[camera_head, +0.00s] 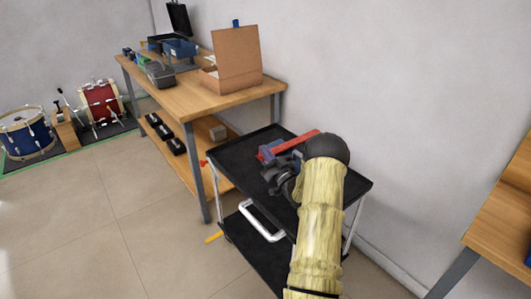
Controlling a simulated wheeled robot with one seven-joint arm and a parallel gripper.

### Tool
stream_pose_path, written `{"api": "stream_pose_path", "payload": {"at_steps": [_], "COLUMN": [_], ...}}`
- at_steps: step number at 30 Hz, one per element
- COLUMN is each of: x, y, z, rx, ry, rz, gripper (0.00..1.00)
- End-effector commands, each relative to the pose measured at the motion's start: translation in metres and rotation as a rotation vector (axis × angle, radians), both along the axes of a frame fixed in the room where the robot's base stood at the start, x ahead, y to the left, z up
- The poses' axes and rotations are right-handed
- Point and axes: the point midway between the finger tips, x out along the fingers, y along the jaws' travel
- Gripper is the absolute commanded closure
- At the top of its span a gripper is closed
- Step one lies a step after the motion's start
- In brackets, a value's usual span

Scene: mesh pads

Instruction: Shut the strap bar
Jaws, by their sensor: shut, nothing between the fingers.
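A red bar (298,141) with a blue-purple block (269,150) at its left end is on the top of a black cart (238,155). It looks like the strap bar, but it is small and partly hidden behind my arm, so I cannot tell how far it stands open. My gripper (272,174) is dark and is over the cart top, just in front of the blue-purple block. Its fingers are shut with nothing between them. I cannot tell whether it touches the block.
A wooden workbench (200,97) stands behind the cart on the left, with an open cardboard box (236,60) and cases on it. Another wooden table (500,215) is at right. Open floor lies at left.

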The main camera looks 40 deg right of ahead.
Motion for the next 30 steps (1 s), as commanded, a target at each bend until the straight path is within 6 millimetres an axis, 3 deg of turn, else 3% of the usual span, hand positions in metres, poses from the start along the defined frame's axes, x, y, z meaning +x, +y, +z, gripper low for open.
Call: {"api": "stream_pose_path", "payload": {"at_steps": [1,5,11,16,18,30], "x": [-0.003,-0.003,-0.003,-0.002,-0.019,-0.086], "y": [0.001,0.001,0.002,0.005,0.002,0.001], "z": [-0.02,-0.016,0.011,0.049,0.033,0.012], "rx": [0.028,0.026,0.017,0.001,0.005,0.0], "ry": [0.036,0.035,0.024,0.002,0.007,-0.001], "rz": [0.0,-0.001,0.0,0.006,0.001,0.006], "gripper": [1.0,1.0,1.0,1.0,1.0,1.0]}}
